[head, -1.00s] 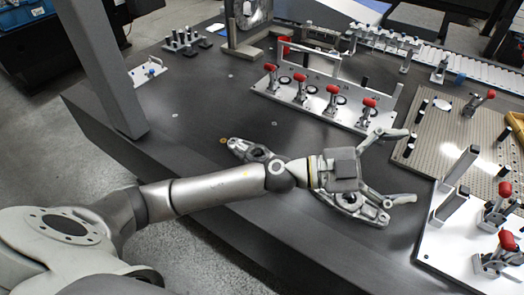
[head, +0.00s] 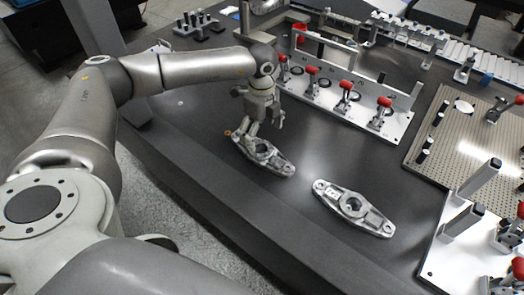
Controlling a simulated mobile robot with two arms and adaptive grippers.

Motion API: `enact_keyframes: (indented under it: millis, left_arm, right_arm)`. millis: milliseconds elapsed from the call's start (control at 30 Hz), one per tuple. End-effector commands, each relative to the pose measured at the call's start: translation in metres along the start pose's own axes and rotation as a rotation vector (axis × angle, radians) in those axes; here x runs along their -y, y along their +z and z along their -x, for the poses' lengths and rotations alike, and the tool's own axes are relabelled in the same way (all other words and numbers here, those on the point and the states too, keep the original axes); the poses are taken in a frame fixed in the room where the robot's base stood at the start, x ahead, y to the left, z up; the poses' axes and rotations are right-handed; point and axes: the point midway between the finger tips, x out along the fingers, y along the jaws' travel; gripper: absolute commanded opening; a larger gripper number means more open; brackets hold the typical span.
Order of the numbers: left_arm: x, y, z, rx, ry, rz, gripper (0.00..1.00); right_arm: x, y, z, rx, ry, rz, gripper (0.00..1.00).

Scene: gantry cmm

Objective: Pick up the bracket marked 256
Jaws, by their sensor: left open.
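Two grey metal brackets lie flat on the dark table. One bracket (head: 279,166) is near the middle, with a round bore at its centre. The other bracket (head: 354,208) is to its right and nearer the front, fully in view, with small marks on its left arm. I cannot read a number on either, so I cannot tell which is 256. My left gripper (head: 264,126) points down at the back edge of the middle bracket. Its fingers are apart with nothing between them; I cannot tell whether one touches the bracket. My right gripper is not in view.
A white fixture plate (head: 345,102) with several red-handled clamps stands behind the brackets. A perforated plate (head: 470,150) and another white clamp fixture (head: 450,243) are at the right. The table's front edge is clear.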

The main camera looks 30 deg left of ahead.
Motion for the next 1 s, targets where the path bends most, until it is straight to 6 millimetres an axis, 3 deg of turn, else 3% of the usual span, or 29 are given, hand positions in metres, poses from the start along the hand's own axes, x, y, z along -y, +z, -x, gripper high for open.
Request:
enact_keyframes:
  millis: [100, 367, 600, 933, 1000]
  left_arm:
    - [0.000, -0.001, -0.019, -0.001, 0.002, -0.002, 0.90]
    - [0.001, 0.001, -0.040, -0.003, 0.001, -0.003, 0.90]
    - [0.002, 0.003, -0.075, -0.004, 0.001, -0.004, 0.90]
    - [0.002, 0.003, -0.083, -0.005, -0.002, -0.004, 0.90]
    - [0.002, 0.003, -0.083, -0.005, -0.002, -0.004, 0.81]
  right_arm:
    - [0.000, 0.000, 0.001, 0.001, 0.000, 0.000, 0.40]
    - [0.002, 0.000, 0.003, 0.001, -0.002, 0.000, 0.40]
    - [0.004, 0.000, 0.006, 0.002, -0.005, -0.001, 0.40]
    - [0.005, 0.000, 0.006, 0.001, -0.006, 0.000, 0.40]
    - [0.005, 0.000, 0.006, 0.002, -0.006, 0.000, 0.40]
